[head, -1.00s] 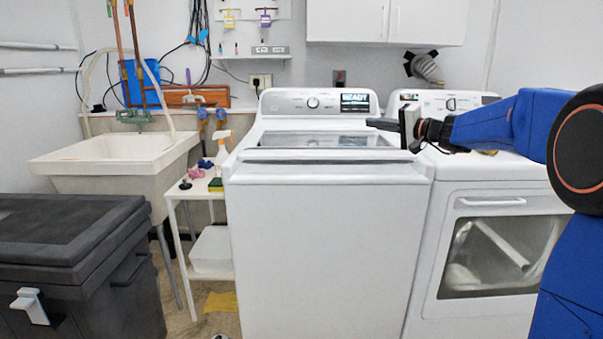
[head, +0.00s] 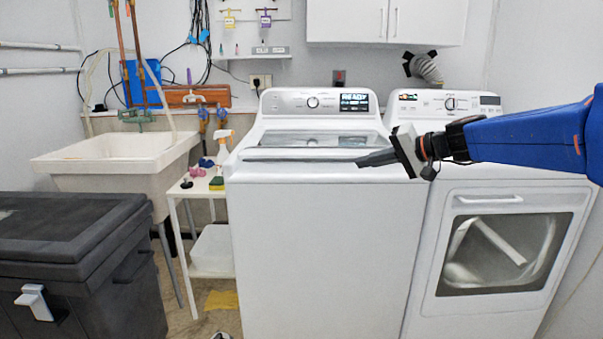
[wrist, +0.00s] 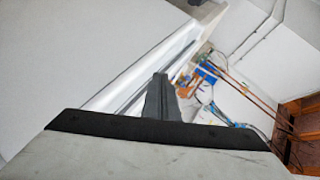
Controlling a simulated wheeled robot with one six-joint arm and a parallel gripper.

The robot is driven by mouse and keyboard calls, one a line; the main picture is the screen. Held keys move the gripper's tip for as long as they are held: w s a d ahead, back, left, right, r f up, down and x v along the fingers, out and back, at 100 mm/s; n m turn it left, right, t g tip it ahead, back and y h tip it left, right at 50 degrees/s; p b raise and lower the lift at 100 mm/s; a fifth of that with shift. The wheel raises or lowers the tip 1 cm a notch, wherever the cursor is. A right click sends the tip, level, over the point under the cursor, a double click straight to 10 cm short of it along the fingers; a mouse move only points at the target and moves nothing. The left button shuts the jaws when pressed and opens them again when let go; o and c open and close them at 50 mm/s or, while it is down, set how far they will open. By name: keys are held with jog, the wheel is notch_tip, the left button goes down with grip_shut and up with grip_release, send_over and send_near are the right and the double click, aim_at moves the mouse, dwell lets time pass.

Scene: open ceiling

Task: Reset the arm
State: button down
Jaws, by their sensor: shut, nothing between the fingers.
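My gripper (head: 376,159) is in front of the right part of the white top-load washer (head: 322,250) in the head view, near the height of its top. Its dark fingers are together with nothing between them and point left. My blue arm comes in from the right, in front of the white dryer (head: 425,265). In the wrist view the closed fingers (wrist: 160,85) stick up from the black-edged gripper body, with a pale tilted surface to their left. The washer lid is down.
A white sink (head: 115,160) and a dark lidded bin (head: 60,250) stand at the left. A small white side table (head: 195,188) with a spray bottle and a sponge stands beside the washer. A white wall cabinet (head: 385,20) hangs above.

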jog(key=s+d+f+n+g+h, duration=0.1)
jog(key=s+f+h, duration=0.1)
jog(key=s+f, duration=0.35)
jog(key=s+f+g+h, duration=0.1)
jog(key=s+f, duration=0.2)
jog(key=s, duration=0.6)
jog(key=s+d+f+n+g+h, duration=0.15)
jog(key=s+f, duration=0.25)
jog(key=s, duration=0.4)
jog(key=s+d+f+h, duration=0.2)
jog(key=s+d+f, duration=0.2)
jog(key=s, duration=0.3)
jog(key=s+d+f+h, duration=0.3)
jog(key=s+d+f, duration=0.2)
jog(key=s, duration=0.3)
jog(key=shift+f+n+h, duration=0.35)
jog(key=shift+f, duration=0.55)
jog(key=shift+a, duration=0.1)
